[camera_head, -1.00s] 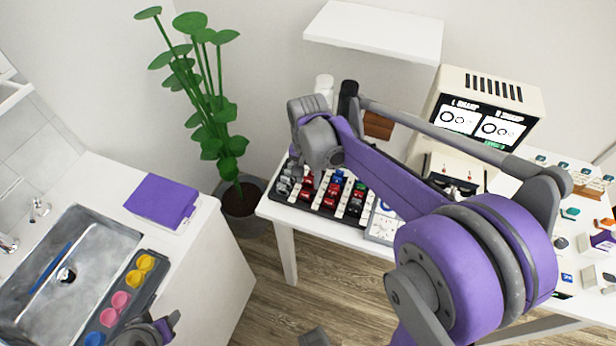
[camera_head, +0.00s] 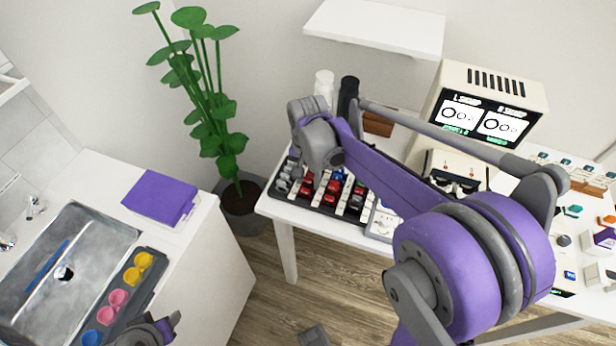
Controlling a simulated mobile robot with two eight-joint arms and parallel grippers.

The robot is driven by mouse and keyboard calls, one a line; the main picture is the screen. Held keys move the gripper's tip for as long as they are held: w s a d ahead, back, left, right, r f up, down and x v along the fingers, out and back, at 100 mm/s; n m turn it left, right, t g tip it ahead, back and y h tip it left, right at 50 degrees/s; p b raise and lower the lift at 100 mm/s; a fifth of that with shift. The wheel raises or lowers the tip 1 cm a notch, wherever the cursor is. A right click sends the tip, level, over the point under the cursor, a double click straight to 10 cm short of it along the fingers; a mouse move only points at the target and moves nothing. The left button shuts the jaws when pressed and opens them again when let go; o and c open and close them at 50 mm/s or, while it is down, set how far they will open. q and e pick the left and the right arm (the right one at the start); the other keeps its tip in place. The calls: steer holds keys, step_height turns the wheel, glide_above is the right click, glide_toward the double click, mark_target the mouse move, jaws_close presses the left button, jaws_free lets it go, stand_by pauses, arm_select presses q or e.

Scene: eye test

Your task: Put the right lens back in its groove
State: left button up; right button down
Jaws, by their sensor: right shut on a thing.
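The lens rack (camera_head: 268,203) is a dark tray with pale dividers on the white table, holding several red, blue and grey lenses. My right gripper (camera_head: 318,158) is over its left rear part. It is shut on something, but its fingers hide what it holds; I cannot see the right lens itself. The groove is not distinguishable behind my arm. The cream test machine (camera_head: 537,100) has two screen panels with ring symbols and small green text; dark eyepieces (camera_head: 445,184) show below it. My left gripper (camera_head: 150,332) is cut off at the bottom edge, its jaws unclear.
My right arm covers much of the table. A white chart or dial (camera_head: 382,224) lies right of the rack. White and black bottles (camera_head: 348,94) stand behind it. Small coloured items sit at the far right. A sink (camera_head: 64,273) and a tray of coloured cups (camera_head: 127,285) are left.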

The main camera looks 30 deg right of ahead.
steer(key=shift+f+b, duration=0.4)
steer(key=shift+f, duration=0.3)
steer(key=shift+f, duration=0.1)
steer(key=shift+c, duration=1.6)
jaws_free()
step_height(320, 180, up, 11)
steer(key=shift+f+p, duration=0.1)
steer(key=shift+p, duration=0.4)
steer(key=s+a+f+n+t+p, duration=0.2)
steer(key=s+a+n, duration=0.1)
steer(key=s+n, duration=0.2)
steer(key=s+a+f+n+t+p, duration=0.1)
steer(key=s+n, duration=0.4)
steer(key=s, duration=0.5)
steer(key=a+f+t, duration=0.1)
steer(key=a+t, duration=0.1)
steer(key=shift+s+a+f+p, duration=0.25)
steer(key=shift+a+f+p, duration=0.05)
steer(key=shift+a+p, duration=0.1)
